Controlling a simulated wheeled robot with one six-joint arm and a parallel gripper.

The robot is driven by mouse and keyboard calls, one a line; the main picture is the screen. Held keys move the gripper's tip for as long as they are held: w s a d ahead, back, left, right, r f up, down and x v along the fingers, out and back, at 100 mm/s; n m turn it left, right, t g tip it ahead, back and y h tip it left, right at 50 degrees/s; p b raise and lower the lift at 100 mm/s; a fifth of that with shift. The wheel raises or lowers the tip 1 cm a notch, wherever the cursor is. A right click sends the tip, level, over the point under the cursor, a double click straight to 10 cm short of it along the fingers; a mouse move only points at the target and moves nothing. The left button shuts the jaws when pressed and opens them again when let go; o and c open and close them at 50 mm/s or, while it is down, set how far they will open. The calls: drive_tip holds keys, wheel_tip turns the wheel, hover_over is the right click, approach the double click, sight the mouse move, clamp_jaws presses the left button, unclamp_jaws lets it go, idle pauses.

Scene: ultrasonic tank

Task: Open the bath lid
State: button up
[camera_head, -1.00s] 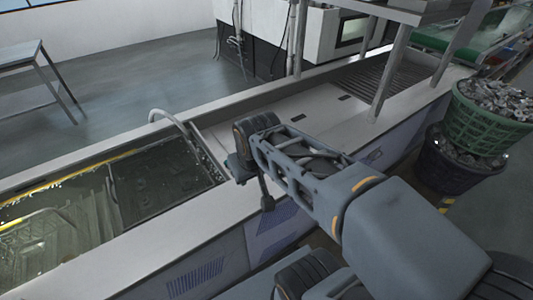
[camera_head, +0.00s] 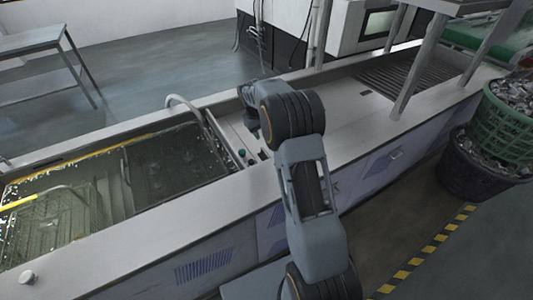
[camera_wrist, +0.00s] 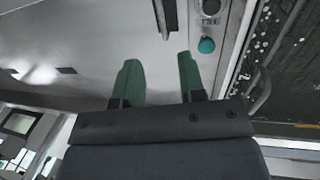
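A flat light metal panel (camera_head: 338,118) with small dark bars or slots covers the bath section right of the open tank; it looks like the lid. It fills much of the wrist view (camera_wrist: 110,40), with a dark bar (camera_wrist: 165,18) at the top and another dark bar (camera_wrist: 66,70) at the left. My gripper (camera_wrist: 158,62) has its two green fingers apart, with nothing between them, over the panel and short of the top bar. In the head view my wrist hides the fingertips and part of the panel.
The open tank (camera_head: 240,172) holds liquid and wire baskets, with a curved pipe (camera_head: 184,103) at its rim. A green button (camera_wrist: 206,45) sits beside the panel. Shelf posts (camera_head: 414,62) stand at the right.

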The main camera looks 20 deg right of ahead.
drive_tip(key=f, duration=0.4)
drive_tip(key=d+f+p, duration=0.1)
drive_tip(key=f, duration=0.3)
drive_tip(key=d+f, duration=0.1)
drive_tip(key=f, duration=0.3)
drive_tip(key=shift+w+d+f, duration=0.15)
drive_tip(key=shift+d+f, duration=0.1)
drive_tip(key=shift+f, duration=0.1)
drive_tip(key=shift+c, duration=0.3)
clamp_jaws()
